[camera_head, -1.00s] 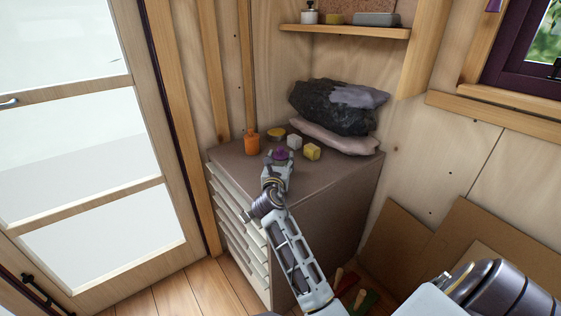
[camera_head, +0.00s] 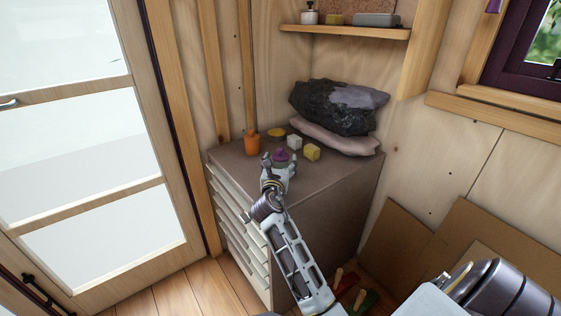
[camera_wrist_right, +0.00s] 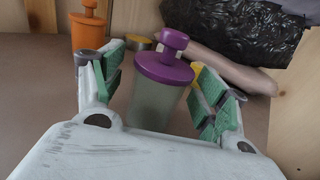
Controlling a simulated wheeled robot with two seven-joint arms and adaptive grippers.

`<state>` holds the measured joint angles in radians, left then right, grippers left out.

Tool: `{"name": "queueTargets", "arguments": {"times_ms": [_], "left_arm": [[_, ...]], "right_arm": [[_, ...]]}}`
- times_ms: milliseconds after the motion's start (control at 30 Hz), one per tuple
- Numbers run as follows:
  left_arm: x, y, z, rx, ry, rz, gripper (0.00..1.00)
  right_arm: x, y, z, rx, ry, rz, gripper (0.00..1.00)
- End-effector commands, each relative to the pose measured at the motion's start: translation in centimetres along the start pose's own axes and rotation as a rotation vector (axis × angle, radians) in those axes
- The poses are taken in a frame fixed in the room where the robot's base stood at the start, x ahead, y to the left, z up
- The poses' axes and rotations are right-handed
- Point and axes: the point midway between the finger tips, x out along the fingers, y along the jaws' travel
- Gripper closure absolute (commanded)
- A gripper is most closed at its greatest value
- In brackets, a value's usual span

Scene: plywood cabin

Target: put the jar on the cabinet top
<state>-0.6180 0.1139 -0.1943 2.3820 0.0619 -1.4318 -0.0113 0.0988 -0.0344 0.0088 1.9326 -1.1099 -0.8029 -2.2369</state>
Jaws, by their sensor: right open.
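The jar (camera_wrist_right: 157,95) has a purple lid with a round knob and a pale grey-green body. In the head view its purple lid (camera_head: 281,156) shows on the cabinet top (camera_head: 330,178), just beyond my right gripper (camera_head: 279,168). In the right wrist view the jar stands upright between the spread green-padded fingers of my right gripper (camera_wrist_right: 160,90), which is open. The jar's lower part is hidden by the gripper's palm. My left gripper is not in view.
An orange jar (camera_head: 252,142), a yellow disc (camera_head: 276,133), a white block (camera_head: 295,142) and a yellow block (camera_head: 312,152) stand nearby on the cabinet. Folded dark and pink cloth-like bundles (camera_head: 335,108) fill the back corner. The cabinet's front right is clear.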

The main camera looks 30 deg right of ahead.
Motion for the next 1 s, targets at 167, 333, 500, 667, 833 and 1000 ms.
{"name": "queueTargets", "arguments": {"times_ms": [167,333,500,667,833,1000], "left_arm": [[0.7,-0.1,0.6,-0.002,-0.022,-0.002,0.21],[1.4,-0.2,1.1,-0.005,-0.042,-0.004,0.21],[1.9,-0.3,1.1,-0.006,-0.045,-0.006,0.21],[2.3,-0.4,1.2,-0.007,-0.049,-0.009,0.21],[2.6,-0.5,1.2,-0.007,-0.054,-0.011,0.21],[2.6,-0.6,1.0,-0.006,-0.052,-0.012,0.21]], "right_arm": [[-1.7,-0.1,0.1,0.0,0.001,-0.001,0.27],[-3.5,-0.1,0.1,0.0,0.001,-0.001,0.27],[-5.1,-0.1,0.0,-0.001,0.001,-0.001,0.27],[-6.1,0.0,0.0,0.001,0.001,-0.001,0.27],[-6.4,-0.1,0.0,0.001,0.0,-0.001,0.27],[-6.5,-0.1,0.0,0.001,0.0,-0.002,0.27]]}}
